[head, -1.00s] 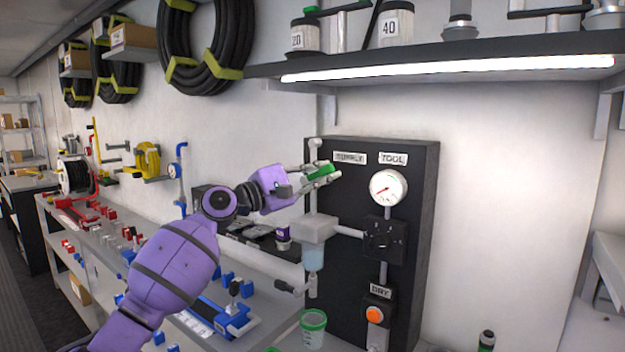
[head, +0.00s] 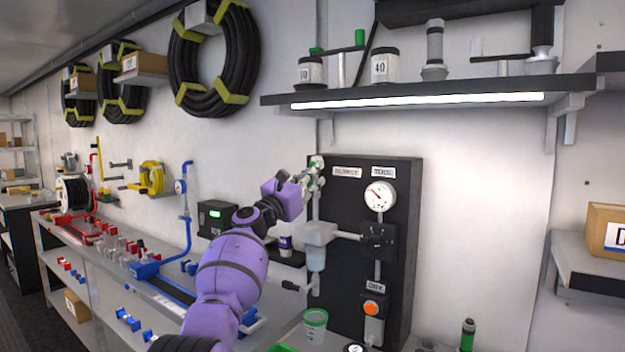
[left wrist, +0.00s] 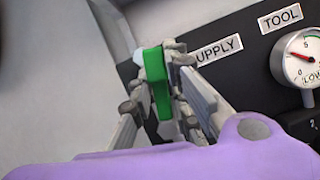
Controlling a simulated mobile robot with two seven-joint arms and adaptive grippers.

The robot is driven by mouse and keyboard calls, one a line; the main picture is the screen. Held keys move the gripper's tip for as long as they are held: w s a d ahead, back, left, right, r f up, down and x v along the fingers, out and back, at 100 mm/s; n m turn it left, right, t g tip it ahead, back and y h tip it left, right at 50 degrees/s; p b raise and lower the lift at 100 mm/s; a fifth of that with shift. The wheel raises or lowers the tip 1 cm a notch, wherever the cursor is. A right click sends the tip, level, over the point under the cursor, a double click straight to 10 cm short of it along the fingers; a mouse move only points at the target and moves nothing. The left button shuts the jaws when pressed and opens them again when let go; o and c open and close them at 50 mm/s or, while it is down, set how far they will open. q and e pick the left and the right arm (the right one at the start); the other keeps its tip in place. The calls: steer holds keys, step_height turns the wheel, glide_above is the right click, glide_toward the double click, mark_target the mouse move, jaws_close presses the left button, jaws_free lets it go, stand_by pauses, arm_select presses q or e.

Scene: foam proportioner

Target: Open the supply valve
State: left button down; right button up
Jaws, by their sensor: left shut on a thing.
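The supply valve's green lever handle (left wrist: 157,82) stands between the fingers of my left gripper (left wrist: 165,95), which is shut on it. In the head view the left gripper (head: 313,180) is at the upper left edge of the black panel (head: 402,260), and its fingers hide most of the handle. The "SUPPLY" label (head: 347,172) is just right of the gripper; it also shows in the left wrist view (left wrist: 218,50). A round white gauge (head: 380,196) with a red needle sits under the "TOOL" label (head: 383,173). My right gripper is out of view.
Below the gripper, a filter unit (head: 317,234) with a clear bowl juts from the panel. A green-rimmed cup (head: 315,325) stands beneath it. A lit shelf (head: 430,95) overhangs above. A bench with blue and red fittings runs along the left.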

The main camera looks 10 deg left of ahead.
arm_select(q)
steer(key=n, duration=0.1)
steer(key=n+y+p, duration=0.1)
steer(key=shift+w+a+n, duration=0.1)
steer(key=shift+a+n, duration=0.15)
steer(key=shift+n, duration=0.05)
steer(key=shift+w+a+f+n+t+y, duration=0.1)
steer(key=shift+a+n+t+y, duration=0.1)
steer(key=shift+n+t+y, duration=0.3)
steer(key=shift+f, duration=0.1)
steer(key=c, duration=1.8)
jaws_free()
steer(key=shift+o, duration=0.8)
steer(key=shift+a, duration=0.1)
